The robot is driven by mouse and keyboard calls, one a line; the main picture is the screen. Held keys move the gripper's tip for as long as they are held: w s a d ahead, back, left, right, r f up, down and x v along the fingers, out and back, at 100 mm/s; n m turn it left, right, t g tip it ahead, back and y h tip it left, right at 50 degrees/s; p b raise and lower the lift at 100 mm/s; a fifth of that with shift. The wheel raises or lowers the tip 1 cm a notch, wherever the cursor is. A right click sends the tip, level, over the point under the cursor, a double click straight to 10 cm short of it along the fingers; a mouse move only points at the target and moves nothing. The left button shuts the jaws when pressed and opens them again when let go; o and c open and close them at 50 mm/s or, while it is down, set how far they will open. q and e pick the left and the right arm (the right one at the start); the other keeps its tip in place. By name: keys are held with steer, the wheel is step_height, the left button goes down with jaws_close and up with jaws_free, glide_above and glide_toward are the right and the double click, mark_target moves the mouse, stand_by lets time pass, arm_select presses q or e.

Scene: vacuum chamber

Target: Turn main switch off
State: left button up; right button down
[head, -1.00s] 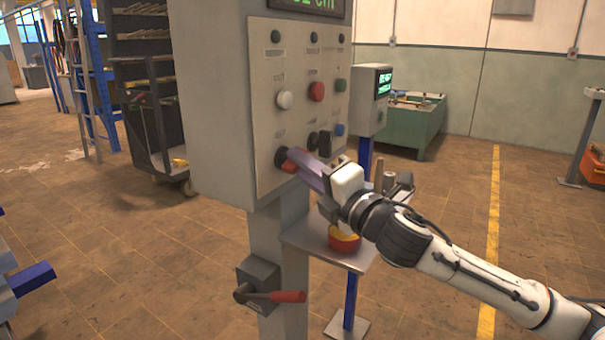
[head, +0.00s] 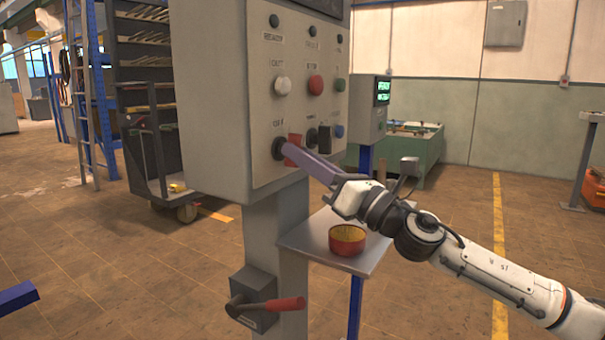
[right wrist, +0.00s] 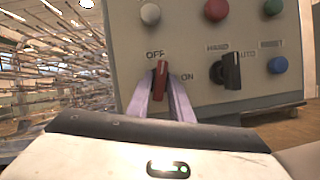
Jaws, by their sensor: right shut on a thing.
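The main switch is a red rotary handle (right wrist: 161,80) low on the left of the grey control panel (head: 262,105). In the right wrist view it stands nearly upright, leaning slightly, between the OFF label at its upper left and the ON label at its right. My right gripper (right wrist: 168,98) is shut on the red handle, with one purple finger on each side of it. In the head view the red handle (head: 293,150) shows at the tips of the fingers. My left gripper is not in view.
A black selector knob (right wrist: 231,72) sits right of the switch, with coloured buttons above. Below the panel are a shelf (head: 305,240) holding a red bowl (head: 347,240) and a lever box with a red handle (head: 285,304). A cart (head: 150,150) stands behind at left.

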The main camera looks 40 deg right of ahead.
arm_select(q)
steer(key=b, duration=0.1)
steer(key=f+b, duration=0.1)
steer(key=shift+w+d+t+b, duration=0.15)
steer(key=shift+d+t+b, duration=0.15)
steer(key=shift+b, duration=0.1)
arm_select(e)
steer(key=n+y, duration=0.1)
steer(key=n, duration=0.1)
steer(key=n+y, duration=0.1)
steer(key=n, duration=0.1)
steer(key=shift+d+g, duration=0.15)
steer(key=shift+g, duration=0.15)
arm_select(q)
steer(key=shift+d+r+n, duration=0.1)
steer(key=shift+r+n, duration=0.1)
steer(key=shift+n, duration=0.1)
arm_select(e)
steer(key=shift+n+y, duration=0.3)
steer(key=shift+n, duration=0.1)
steer(key=c, duration=1.8)
jaws_free()
steer(key=shift+w, duration=0.1)
steer(key=shift+o, duration=0.2)
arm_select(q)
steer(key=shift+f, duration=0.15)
